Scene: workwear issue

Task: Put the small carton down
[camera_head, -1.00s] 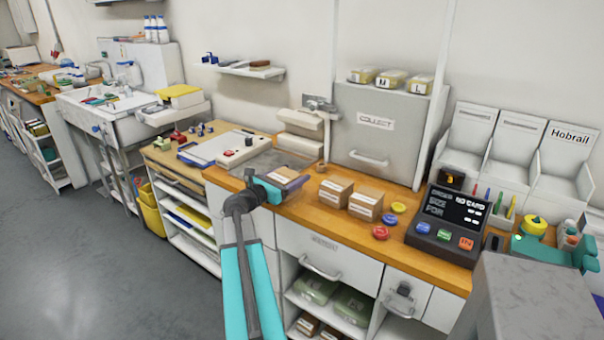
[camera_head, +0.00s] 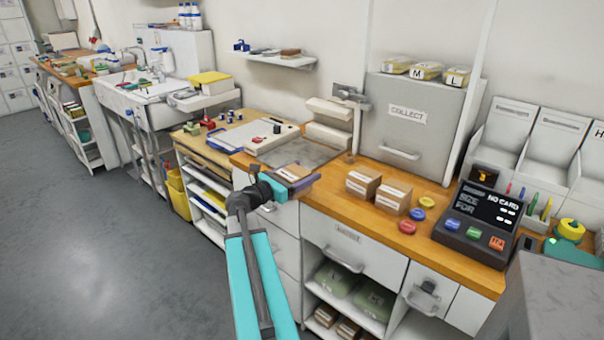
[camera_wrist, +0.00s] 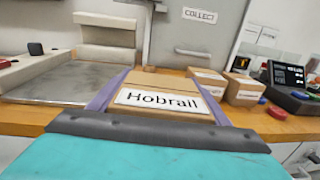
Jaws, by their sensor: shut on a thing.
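A small brown carton (camera_wrist: 165,83) with a white label reading "Hobrail" is between the two purple fingers of my gripper (camera_wrist: 160,97) in the wrist view. The fingers are shut on its left and right sides. In the head view, my gripper (camera_head: 293,181) holds the carton (camera_head: 293,171) at the front edge of the wooden counter (camera_head: 330,208). A grey metal plate (camera_head: 300,152) lies on the counter just behind it. I cannot tell whether the carton's underside touches anything.
Two similar cartons, a left one (camera_head: 363,182) and a right one (camera_head: 393,195), stand on the counter to the right. Beyond them are yellow and red buttons (camera_head: 407,227) and a dark card terminal (camera_head: 475,225). A grey cabinet marked COLLECT (camera_head: 415,130) stands behind.

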